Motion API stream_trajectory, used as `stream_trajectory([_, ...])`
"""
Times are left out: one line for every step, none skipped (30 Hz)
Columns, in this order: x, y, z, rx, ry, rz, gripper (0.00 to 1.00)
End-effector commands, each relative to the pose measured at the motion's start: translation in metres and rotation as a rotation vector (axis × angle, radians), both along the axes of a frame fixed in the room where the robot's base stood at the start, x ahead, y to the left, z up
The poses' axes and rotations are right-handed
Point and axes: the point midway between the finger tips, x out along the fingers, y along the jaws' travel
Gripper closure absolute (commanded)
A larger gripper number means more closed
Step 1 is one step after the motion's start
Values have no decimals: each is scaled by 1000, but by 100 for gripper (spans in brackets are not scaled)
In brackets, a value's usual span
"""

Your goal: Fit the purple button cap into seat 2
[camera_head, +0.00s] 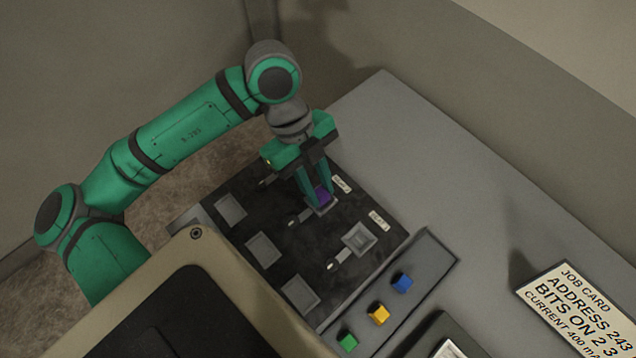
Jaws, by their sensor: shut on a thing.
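My gripper (315,197) is shut on the purple button cap (323,194), with its fingers pointing down over the black console panel (285,225). The cap is at or just above a grey square seat (322,209) in the panel's right-hand row. I cannot tell whether the cap is inside that seat or only over it. Small pale labels (342,184) stand beside the seats, too small to read surely. The fingers partly hide the cap.
A grey tray (432,256) holds blue (402,282), yellow (378,313) and green (347,342) caps. A job card (580,310) lies right. The table's far part (420,150) is clear.

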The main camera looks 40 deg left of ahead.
Motion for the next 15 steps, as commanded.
stream_trajectory([0, 0, -1, 0, 0, 0, 99])
stream_trajectory([0, 0, -1, 0, 0, 0, 99])
stream_trajectory([0, 0, -1, 0, 0, 0, 99])
stream_trajectory([0, 0, -1, 0, 0, 0, 99])
stream_trajectory([0, 0, -2, 0, 0, 0, 99])
stream_trajectory([0, 0, -2, 0, 0, 0, 99])
stream_trajectory([0, 0, -2, 0, 0, 0, 99])
stream_trajectory([0, 0, -3, 0, 0, 0, 99])
stream_trajectory([0, 0, -3, 0, 0, 0, 99])
stream_trajectory([0, 0, -3, 0, 0, 0, 99])
stream_trajectory([0, 0, -4, 0, 0, 0, 99])
stream_trajectory([0, 0, -4, 0, 0, 0, 99])
stream_trajectory([0, 0, -4, -1, 0, 0, 99])
stream_trajectory([0, 0, -5, -1, 0, 0, 99])
stream_trajectory([0, 0, -5, -1, 0, 0, 99])
